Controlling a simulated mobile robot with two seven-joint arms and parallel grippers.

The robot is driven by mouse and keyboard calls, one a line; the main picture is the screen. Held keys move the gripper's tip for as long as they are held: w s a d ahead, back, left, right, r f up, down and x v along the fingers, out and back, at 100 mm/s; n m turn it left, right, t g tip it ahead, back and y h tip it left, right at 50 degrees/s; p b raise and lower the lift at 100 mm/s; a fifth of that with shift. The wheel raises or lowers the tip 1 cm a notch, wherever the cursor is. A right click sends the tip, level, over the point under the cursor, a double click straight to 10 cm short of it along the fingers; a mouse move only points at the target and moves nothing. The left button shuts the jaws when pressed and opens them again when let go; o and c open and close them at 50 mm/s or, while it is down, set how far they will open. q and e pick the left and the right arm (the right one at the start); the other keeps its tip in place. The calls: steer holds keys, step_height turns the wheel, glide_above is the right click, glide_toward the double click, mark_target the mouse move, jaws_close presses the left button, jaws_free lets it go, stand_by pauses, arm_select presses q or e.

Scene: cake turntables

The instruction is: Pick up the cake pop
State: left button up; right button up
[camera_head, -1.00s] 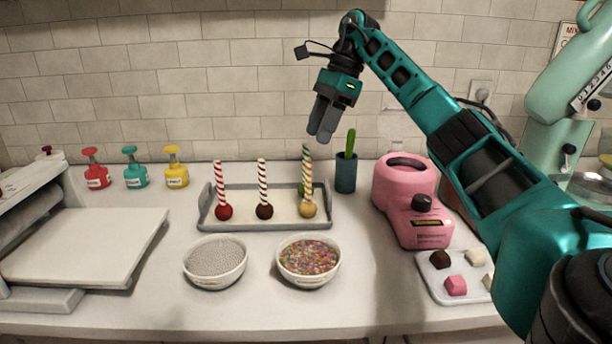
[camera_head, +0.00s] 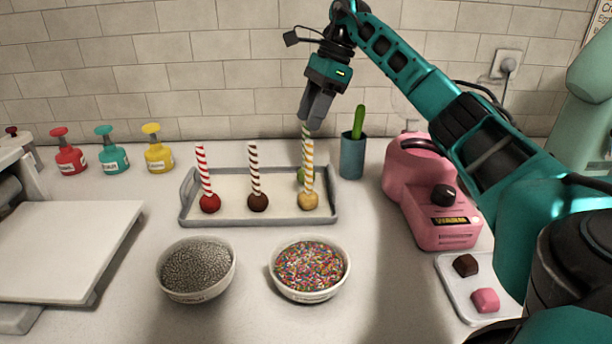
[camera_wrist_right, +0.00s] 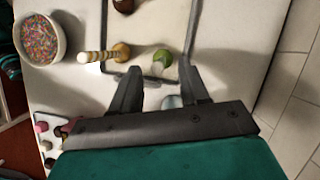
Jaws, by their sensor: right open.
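A grey tray (camera_head: 187,212) holds a red cake pop (camera_head: 209,202), a brown one (camera_head: 258,201) and a yellow one (camera_head: 309,200), all upright with striped sticks. A green round item (camera_head: 300,175) is partly hidden behind the yellow pop's stick. My right gripper (camera_head: 311,118) is open and empty, fingers down, at the height of that stick's top. In the right wrist view, the green item (camera_wrist_right: 162,56) appears between and beyond the open fingertips (camera_wrist_right: 160,70), with a pale stick-like shape beside it. The yellow pop (camera_wrist_right: 122,52) lies left of them. My left gripper is out of view.
Bowls of grey beads (camera_head: 197,270) and coloured sprinkles (camera_head: 310,268) stand in front of the tray. A blue cup with a green cactus-like item (camera_head: 352,155) and a pink machine (camera_head: 440,205) stand to the right. Several bottles (camera_head: 111,155) stand at the back left.

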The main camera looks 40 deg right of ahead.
steer(key=b, duration=0.1)
glide_above(303, 170)
step_height(303, 170, down, 7)
steer(key=shift+w+r, duration=0.1)
steer(key=shift+r, duration=0.05)
steer(key=shift+c, duration=0.4)
jaws_close()
